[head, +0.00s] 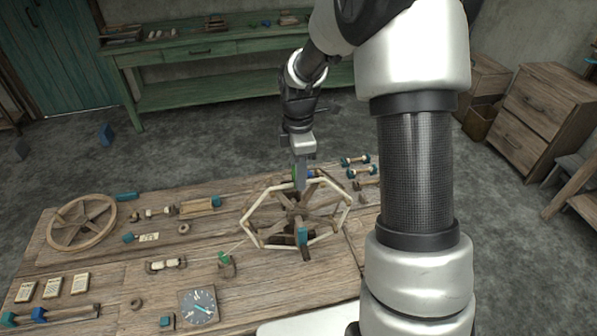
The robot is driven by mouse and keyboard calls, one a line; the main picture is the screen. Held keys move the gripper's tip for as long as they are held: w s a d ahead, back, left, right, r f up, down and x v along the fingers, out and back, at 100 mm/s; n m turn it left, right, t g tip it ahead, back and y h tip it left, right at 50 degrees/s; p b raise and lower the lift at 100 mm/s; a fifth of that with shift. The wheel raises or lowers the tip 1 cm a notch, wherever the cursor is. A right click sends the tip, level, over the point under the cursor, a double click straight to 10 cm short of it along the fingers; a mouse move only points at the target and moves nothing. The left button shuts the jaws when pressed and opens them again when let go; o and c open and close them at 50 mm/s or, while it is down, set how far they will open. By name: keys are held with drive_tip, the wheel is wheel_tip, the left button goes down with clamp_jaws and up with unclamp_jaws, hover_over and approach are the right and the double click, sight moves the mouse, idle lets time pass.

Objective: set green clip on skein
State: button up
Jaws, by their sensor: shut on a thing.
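A cream skein (262,193) is stretched in a hexagon around the arms of a wooden reel (316,219) on the workbench. My gripper (301,184) points down at the far side of the skein, its fingers shut. A bit of green, the green clip (294,174), shows at the fingers' left edge; the fingers hide most of it. The fingertips overlap the skein's far strand in the picture; I cannot tell whether the clip touches it. A blue piece shows just right of the fingers.
The wooden workbench (240,292) holds a spoked wheel (82,222), a dial (198,306), several spools (355,160), and a small block with a green top (226,264) joined to the skein by a thread. A green side table (220,92) stands behind.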

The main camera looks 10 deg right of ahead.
drive_tip(key=shift+f+b, duration=0.5)
drive_tip(key=shift+f, duration=0.4)
drive_tip(key=o, duration=1.4)
drive_tip(key=shift+r, duration=0.15)
drive_tip(key=shift+r+p, duration=2.65)
drive_tip(key=shift+r, duration=0.75)
